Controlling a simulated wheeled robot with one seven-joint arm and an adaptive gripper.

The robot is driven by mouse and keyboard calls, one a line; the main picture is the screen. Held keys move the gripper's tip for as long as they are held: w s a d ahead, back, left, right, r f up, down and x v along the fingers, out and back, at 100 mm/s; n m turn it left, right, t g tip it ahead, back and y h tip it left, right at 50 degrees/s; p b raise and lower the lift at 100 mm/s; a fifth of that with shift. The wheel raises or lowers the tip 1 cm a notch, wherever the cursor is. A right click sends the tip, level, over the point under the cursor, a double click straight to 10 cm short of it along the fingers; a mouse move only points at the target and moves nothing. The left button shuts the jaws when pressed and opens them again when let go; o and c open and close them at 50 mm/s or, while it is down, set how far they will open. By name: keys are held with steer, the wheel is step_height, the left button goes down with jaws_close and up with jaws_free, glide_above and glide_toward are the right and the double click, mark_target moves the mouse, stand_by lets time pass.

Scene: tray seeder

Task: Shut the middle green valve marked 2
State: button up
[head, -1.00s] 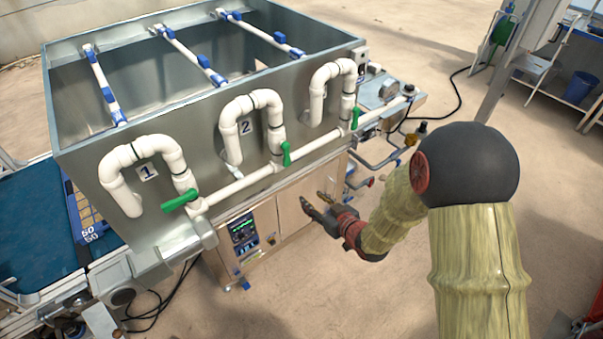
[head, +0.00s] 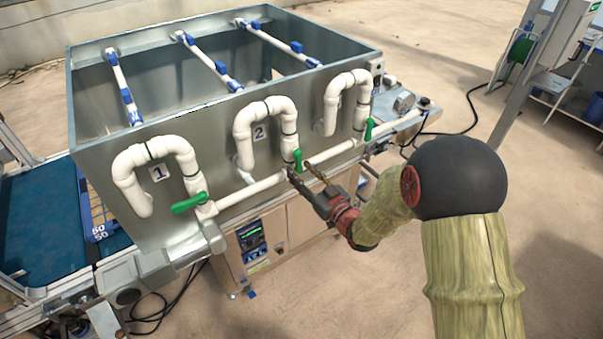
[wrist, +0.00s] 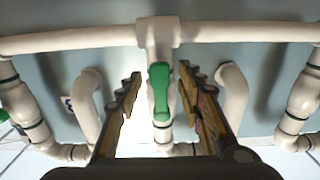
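The middle green valve handle (head: 297,160) sits on the white pipe below the plate marked 2 (head: 259,133). In the wrist view the green handle (wrist: 160,91) points along the vertical pipe, in line with it. My gripper (head: 302,169) is just in front of and below this handle. In the wrist view my gripper (wrist: 158,85) is open, with one finger on each side of the handle and visible gaps between fingers and handle. The handle does not appear to be touched.
The green valve by plate 1 (head: 190,203) is turned sideways, to the left. The right green valve (head: 369,129) hangs upright on its pipe. A long white pipe (head: 252,191) runs across the metal tank's front (head: 215,150). Open floor lies to the right.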

steer(key=shift+w+a, duration=0.15)
steer(key=shift+w, duration=0.05)
steer(key=shift+c, duration=0.8)
steer(key=c, duration=0.7)
jaws_close()
